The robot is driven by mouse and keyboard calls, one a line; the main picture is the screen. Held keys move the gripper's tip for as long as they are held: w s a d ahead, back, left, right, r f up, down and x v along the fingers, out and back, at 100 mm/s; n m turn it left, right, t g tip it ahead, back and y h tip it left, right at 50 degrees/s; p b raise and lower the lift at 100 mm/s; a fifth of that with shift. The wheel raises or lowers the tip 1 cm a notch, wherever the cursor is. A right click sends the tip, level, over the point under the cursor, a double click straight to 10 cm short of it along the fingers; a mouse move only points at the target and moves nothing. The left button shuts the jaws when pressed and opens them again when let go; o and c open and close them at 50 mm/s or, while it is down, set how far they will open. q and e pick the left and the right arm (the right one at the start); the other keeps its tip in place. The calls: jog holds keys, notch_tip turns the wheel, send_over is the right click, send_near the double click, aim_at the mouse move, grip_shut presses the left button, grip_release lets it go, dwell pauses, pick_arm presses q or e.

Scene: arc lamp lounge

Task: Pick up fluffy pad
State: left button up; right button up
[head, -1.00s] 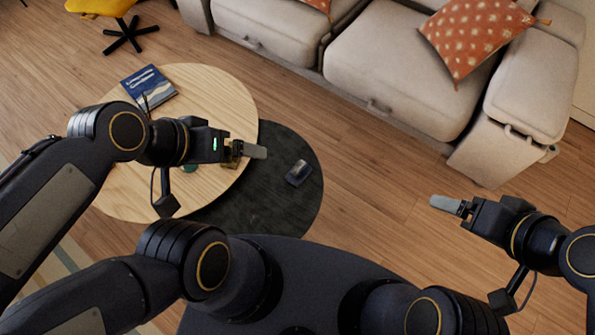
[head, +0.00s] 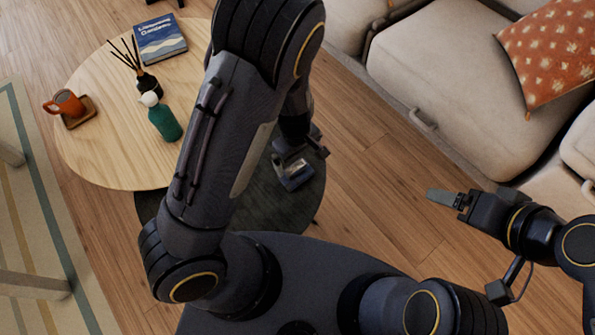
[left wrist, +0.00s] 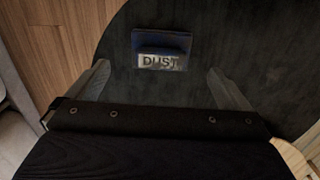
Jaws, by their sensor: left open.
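A small dark blue pad (left wrist: 161,43) with a pale label reading "DUST" lies on a dark round surface (left wrist: 210,20) in the left wrist view; I take it for the fluffy pad. In the head view the pad (head: 295,176) is partly covered by my left gripper (head: 291,158), which points down over it. In the left wrist view the fingers of my left gripper (left wrist: 158,78) are wide apart, with nothing between them, and the pad shows beyond, between their lines. My right gripper (head: 443,197) is off to the right above the floor, seen side-on, far from the pad.
A pale wooden round table (head: 95,150) at left overlaps the dark surface. It bears a blue book (head: 160,38), reed diffuser (head: 148,82), green bottle (head: 165,123) and orange mug (head: 68,103). A beige sofa (head: 440,70) stands behind. Wooden floor is clear at right.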

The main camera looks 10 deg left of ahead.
aim_at(296, 167)
pick_arm(q)
jog(key=shift+w+a+f, duration=0.1)
jog(key=shift+w+f, duration=0.05)
jog(key=shift+f, duration=0.5)
jog(key=shift+w+a+f, duration=0.1)
jog(key=shift+f, duration=0.5)
jog(key=f+b, duration=0.3)
jog(key=f, duration=0.4)
jog(key=shift+a+b, duration=0.2)
jog(key=shift+b, duration=0.2)
jog(key=c, duration=0.8)
jog(key=shift+r+p, duration=0.3)
jog(key=shift+r, duration=0.2)
notch_tip(296, 167, up, 2)
jog(key=shift+w+r+p, duration=0.1)
jog(key=shift+r+p, duration=0.15)
jog(key=shift+p, duration=0.3)
jog(key=s+r+p, duration=0.1)
jog(key=s+r, duration=0.2)
jog(key=s, duration=0.1)
jog(key=s+r+p, duration=0.2)
jog(key=s+r, duration=0.1)
jog(key=s, duration=0.2)
jog(key=s+r+p, duration=0.1)
jog(key=s+r, duration=0.2)
jog(key=s, duration=0.2)
jog(key=shift+s+a+r+p, duration=0.1)
jog(key=shift+a+r+p, duration=0.05)
jog(key=shift+r+p, duration=0.15)
